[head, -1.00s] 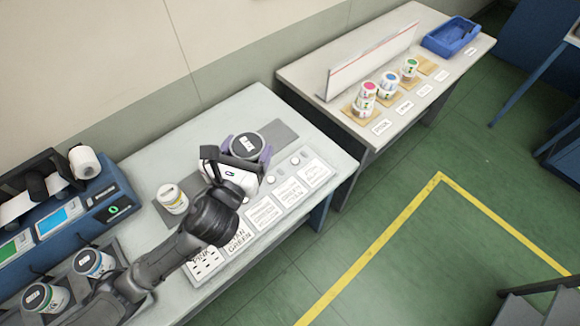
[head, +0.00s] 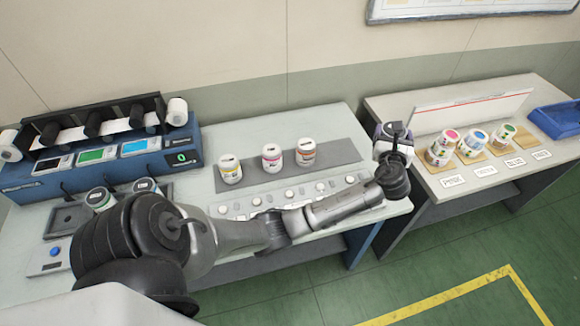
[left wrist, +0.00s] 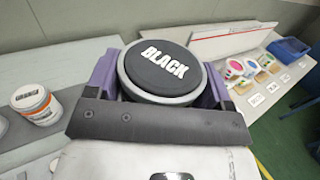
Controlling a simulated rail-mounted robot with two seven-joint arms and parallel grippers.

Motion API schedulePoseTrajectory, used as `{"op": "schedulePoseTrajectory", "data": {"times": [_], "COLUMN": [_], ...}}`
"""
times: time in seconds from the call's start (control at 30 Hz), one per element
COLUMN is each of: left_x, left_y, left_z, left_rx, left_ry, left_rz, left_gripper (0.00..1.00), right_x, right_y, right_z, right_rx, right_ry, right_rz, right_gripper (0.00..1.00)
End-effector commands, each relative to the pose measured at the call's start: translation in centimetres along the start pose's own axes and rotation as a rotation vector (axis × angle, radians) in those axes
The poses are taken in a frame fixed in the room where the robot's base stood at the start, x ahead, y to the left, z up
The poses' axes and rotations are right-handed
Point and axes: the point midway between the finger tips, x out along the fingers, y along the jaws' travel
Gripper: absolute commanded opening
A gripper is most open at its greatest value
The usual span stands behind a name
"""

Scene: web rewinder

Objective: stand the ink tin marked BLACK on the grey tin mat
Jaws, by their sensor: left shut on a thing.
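The ink tin marked BLACK (left wrist: 162,68) has a dark lid with white letters and shows upright in the left wrist view. My left gripper (head: 393,135) is shut on it, with purple fingers on both sides. In the head view the gripper is by the right end of the first table, and it mostly hides the tin. The grey tin mat (head: 343,152) lies on that table, left of the gripper. Three tins stand on it, with yellow (head: 230,169), pink (head: 271,157) and orange (head: 305,152) labels. Its right end is bare. My right gripper is not in view.
A second table (head: 400,103) on the right holds a white upright panel (head: 470,110), several tins on tan pads and a blue tray (head: 556,120). A blue machine (head: 100,155) with rolls and screens stands at the left. Buttons and labels line the first table's front.

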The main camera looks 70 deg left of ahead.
Motion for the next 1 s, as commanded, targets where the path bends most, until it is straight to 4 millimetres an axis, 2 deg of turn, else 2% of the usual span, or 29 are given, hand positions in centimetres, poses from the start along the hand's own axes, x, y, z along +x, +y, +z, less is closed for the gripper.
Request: {"op": "schedulePoseTrajectory", "data": {"times": [0.03,0.1,0.3,0.57,1.0], "left_x": [1.4,2.9,5.2,7.1,12.9], "left_y": [0.7,1.7,3.7,5.6,11.3], "left_z": [-1.4,-2.9,-5.9,-8.3,-13.2], "left_rx": [0.0,0.001,0.0,0.002,0.001], "left_ry": [0.004,0.003,0.0,-0.004,-0.004], "left_rz": [0.064,0.141,0.28,0.333,0.332], "left_gripper": [0.37,0.37,0.37,0.37,0.37], "right_x": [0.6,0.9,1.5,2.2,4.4], "right_y": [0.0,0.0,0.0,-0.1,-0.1], "right_z": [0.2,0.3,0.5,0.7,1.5], "right_rx": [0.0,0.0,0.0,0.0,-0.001], "right_ry": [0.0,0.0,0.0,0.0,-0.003], "right_rz": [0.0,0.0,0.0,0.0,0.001], "right_gripper": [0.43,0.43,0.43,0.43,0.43]}}
